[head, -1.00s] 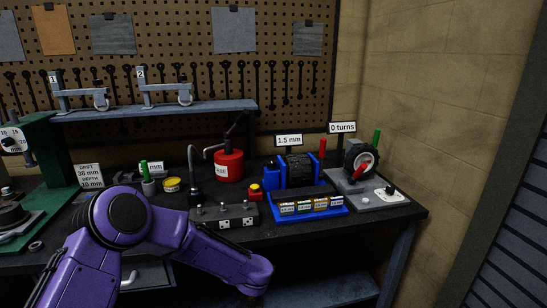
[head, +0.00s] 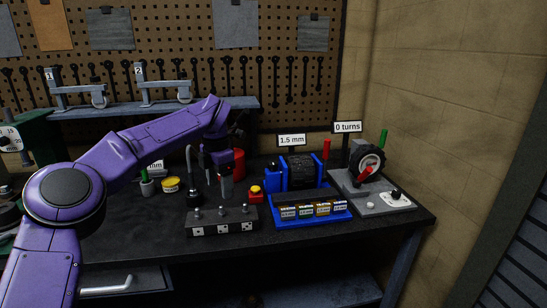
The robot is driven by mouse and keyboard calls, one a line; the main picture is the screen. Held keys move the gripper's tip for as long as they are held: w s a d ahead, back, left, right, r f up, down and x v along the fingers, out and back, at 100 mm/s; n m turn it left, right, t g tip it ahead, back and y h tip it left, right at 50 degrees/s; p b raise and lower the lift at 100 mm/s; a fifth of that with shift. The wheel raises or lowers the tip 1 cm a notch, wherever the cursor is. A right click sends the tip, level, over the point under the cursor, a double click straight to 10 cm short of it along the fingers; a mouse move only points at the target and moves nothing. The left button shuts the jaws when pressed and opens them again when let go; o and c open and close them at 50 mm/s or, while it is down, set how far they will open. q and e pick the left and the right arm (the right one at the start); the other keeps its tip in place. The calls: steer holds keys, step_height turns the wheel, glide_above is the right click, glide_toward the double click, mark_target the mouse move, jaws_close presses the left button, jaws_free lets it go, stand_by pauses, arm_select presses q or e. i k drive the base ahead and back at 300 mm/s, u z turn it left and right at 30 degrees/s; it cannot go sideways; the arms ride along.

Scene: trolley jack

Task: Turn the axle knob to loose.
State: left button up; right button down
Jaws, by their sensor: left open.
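At the right end of the bench stands a grey-based device (head: 348,188) with a round dark wheel, a red handle (head: 367,172) and a "0 turns" sign. A small black knob (head: 396,195) sits on a white plate at its front right corner; I take this as the axle knob. Its markings are too small to read. My left gripper (head: 225,186) is open and points down over the bench, in front of the red can and well left of the knob. I see nothing between its fingers. My right gripper is out of view.
Left of the device are a blue stand (head: 298,172) signed "1.5 mm" and a blue tray (head: 310,218) of labelled blocks. A yellow-and-red button (head: 256,193), a grey block with pegs (head: 222,223) and the red can (head: 239,163) are near my gripper. Bare bench runs along the front.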

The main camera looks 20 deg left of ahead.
mark_target(272, 165)
steer(key=i, duration=1.3)
